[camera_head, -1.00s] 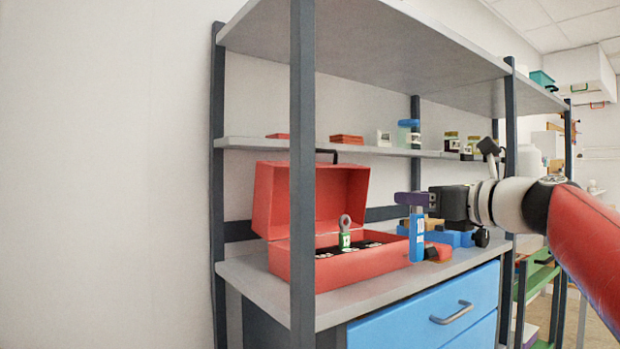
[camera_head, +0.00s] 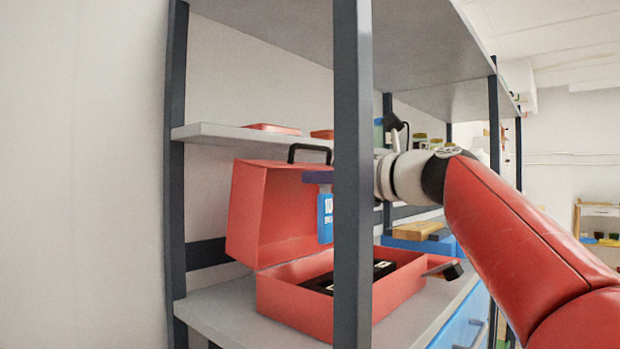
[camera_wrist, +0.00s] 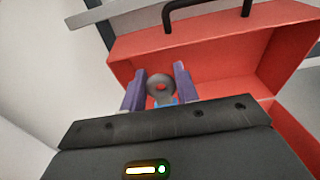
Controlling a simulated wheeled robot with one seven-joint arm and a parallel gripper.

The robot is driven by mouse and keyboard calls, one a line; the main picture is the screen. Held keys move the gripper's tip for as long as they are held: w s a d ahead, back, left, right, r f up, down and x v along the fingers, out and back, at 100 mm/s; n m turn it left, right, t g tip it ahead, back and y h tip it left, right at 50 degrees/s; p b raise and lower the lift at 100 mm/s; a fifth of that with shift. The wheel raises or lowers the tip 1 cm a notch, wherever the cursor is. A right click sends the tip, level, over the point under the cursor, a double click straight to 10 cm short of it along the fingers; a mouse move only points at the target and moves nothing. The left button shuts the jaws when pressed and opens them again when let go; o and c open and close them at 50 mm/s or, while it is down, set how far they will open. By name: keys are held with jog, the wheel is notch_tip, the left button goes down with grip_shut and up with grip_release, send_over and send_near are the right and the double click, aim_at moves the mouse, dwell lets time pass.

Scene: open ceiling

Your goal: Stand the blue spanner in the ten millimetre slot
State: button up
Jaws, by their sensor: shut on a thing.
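My gripper (camera_head: 319,177) is shut on the blue spanner (camera_head: 326,218), which hangs upright below the purple fingers with a white "10" on its blue body. In the wrist view, its grey ring end (camera_wrist: 161,88) sits between the two purple fingers. The spanner is above the open red toolbox (camera_head: 295,310), in front of its raised lid, clear of the black slotted insert (camera_head: 382,269). The post hides part of the insert and my wrist. I cannot read which slot is the ten millimetre one.
A dark shelf post (camera_head: 352,120) stands in front of the toolbox. A shelf (camera_head: 230,135) with red items runs above and behind. Blue blocks (camera_head: 425,244) and a wooden piece (camera_head: 414,230) lie right of the box. The grey worktop (camera_head: 225,305) is bare at front left.

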jog(key=shift+d+r, duration=0.1)
jog(key=shift+r, duration=0.1)
jog(key=b, duration=0.4)
send_over(327, 243)
jog(key=f, duration=0.6)
jog(key=shift+w, duration=0.3)
jog(key=shift+p, duration=0.6)
dwell(1.2)
jog(key=shift+f+b, duration=2.25)
jog(key=shift+f, duration=0.55)
jog(key=o, duration=1.1)
jog(key=v, duration=0.7)
jog(key=shift+s+d, duration=0.25)
jog(key=shift+d, duration=0.05)
